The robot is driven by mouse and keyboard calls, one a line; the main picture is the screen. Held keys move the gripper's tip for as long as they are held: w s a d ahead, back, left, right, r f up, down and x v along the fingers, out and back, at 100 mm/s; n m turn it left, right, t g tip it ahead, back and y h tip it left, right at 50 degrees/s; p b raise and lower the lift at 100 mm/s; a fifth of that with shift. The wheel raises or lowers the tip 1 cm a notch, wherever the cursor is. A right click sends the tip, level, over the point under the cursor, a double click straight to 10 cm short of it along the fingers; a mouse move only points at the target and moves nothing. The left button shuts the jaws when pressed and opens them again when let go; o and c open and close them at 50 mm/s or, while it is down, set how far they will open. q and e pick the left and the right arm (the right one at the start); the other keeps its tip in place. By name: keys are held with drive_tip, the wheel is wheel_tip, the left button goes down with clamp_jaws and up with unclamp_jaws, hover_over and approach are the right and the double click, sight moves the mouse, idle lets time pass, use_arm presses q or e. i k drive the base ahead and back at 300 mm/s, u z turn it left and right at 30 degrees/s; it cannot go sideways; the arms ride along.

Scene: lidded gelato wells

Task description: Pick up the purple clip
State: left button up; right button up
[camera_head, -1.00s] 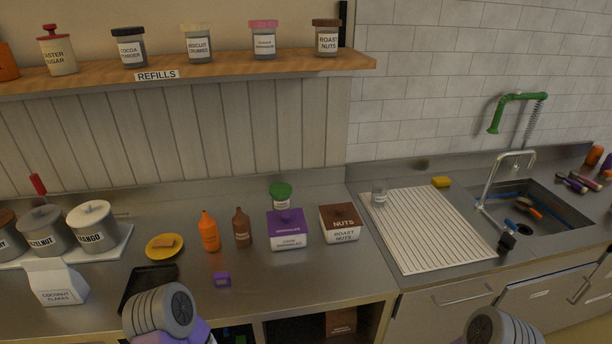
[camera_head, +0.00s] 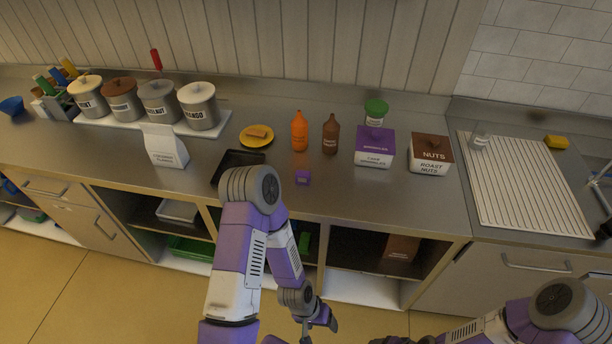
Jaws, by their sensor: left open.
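The purple clip (camera_head: 302,177) is a small purple block-like piece on the steel counter, close to the front edge. It lies just right of a black tray and in front of the orange and brown bottles. My left gripper (camera_head: 322,322) is low in the picture, in front of the counter and below its top, well apart from the clip. It is open, and I see nothing between its fingers. My right arm enters at the lower right, and its gripper is not in view.
A black tray (camera_head: 238,164), orange bottle (camera_head: 299,131), brown bottle (camera_head: 330,134) and yellow dish (camera_head: 256,136) surround the clip. A purple-lidded box (camera_head: 375,149) and nuts box (camera_head: 431,154) stand to the right. Open shelves lie under the counter edge.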

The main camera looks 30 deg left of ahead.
sight(301, 177)
drive_tip(key=k, duration=0.5)
drive_tip(key=u, duration=1.7)
drive_tip(key=i, duration=1.05)
drive_tip(key=z, duration=2.1)
